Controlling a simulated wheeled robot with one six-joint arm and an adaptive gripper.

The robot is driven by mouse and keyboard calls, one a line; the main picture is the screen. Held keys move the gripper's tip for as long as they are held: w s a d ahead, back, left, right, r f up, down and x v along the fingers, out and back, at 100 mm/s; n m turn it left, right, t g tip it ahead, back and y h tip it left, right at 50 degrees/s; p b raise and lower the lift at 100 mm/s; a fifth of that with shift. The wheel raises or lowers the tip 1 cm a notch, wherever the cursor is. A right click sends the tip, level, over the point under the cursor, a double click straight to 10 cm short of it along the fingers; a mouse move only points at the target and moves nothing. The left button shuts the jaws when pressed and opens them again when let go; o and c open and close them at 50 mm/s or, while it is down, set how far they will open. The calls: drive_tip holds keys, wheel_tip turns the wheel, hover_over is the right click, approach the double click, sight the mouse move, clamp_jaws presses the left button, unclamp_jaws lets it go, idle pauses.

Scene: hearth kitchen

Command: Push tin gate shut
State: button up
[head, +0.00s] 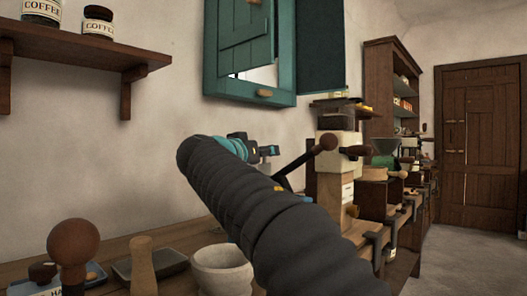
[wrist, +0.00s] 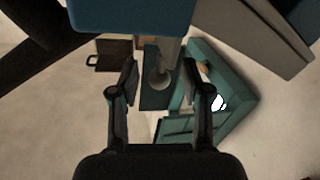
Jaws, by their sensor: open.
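In the head view a teal wall cabinet (head: 208,50) hangs above the worktop. Its left door (head: 243,45) stands ajar, with a pale gap beside it; a darker teal panel (head: 320,50) sticks out on the right. Nothing here is clearly a tin gate; the teal doors are the nearest match. In the wrist view the teal cabinet (wrist: 240,95) shows on the right, with a teal panel (wrist: 157,100) between the fingers. My gripper (wrist: 160,82) is open. In the head view my arm hides most of it, below the cabinet; I see no contact.
A wooden shelf (head: 75,48) with coffee jars is at the left. A pestle (head: 142,265) and a pale mortar (head: 222,268) stand on the worktop near my arm. A grinder (head: 335,155) and other equipment line the worktop to the right. Floor (head: 460,245) is clear before the door (head: 480,145).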

drive_tip(key=shift+w+d, duration=0.15)
drive_tip(key=shift+w, duration=0.15)
clamp_jaws()
wheel_tip(320, 180, down, 3)
drive_tip(key=b, duration=0.3)
drive_tip(key=shift+r, duration=0.1)
